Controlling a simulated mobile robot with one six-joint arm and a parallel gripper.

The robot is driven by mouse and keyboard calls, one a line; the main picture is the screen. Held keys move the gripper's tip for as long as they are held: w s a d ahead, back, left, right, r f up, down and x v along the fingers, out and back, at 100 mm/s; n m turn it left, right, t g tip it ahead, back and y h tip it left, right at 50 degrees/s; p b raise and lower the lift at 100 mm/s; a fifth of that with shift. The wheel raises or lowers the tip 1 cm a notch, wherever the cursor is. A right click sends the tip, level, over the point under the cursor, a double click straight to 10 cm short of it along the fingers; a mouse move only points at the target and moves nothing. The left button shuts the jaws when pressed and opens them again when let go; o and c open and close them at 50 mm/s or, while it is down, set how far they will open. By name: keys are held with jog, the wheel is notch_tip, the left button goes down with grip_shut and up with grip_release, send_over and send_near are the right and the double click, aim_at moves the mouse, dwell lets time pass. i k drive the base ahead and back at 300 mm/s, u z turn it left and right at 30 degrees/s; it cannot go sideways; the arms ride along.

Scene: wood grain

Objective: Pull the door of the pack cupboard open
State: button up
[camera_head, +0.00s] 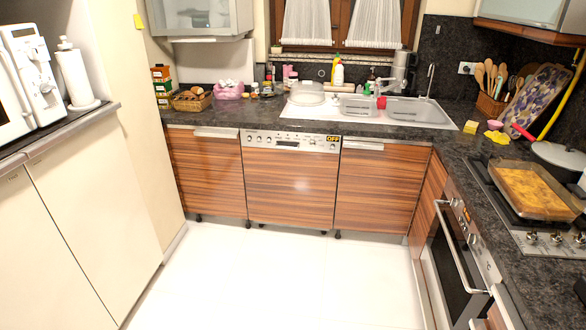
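No label shows which door belongs to the pack cupboard. Two wood-grain base doors stand at the back: the left door (207,178) and the door under the sink (380,192). Each has a pale handle strip along its top and looks shut. Tall cream doors (95,205) at the left also look shut. A wall cupboard with a pale glass front (198,18) hangs at the upper left, and another wall cupboard (525,12) is at the upper right. My gripper cannot be made out in this view.
A wood-fronted dishwasher (290,187) stands between the two base doors. An oven (455,265) with a long bar handle is at the right, below a hob with a baking tray (538,192). Small boxes (162,85) stand on the back-left counter. The white floor (275,275) is clear.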

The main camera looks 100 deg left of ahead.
aim_at(82, 171)
jog(key=u, duration=0.55)
jog(key=k, duration=0.1)
jog(key=u, duration=3.2)
jog(key=k, duration=0.25)
jog(key=u, duration=0.65)
jog(key=i, duration=2.25)
jog(key=z, duration=0.3)
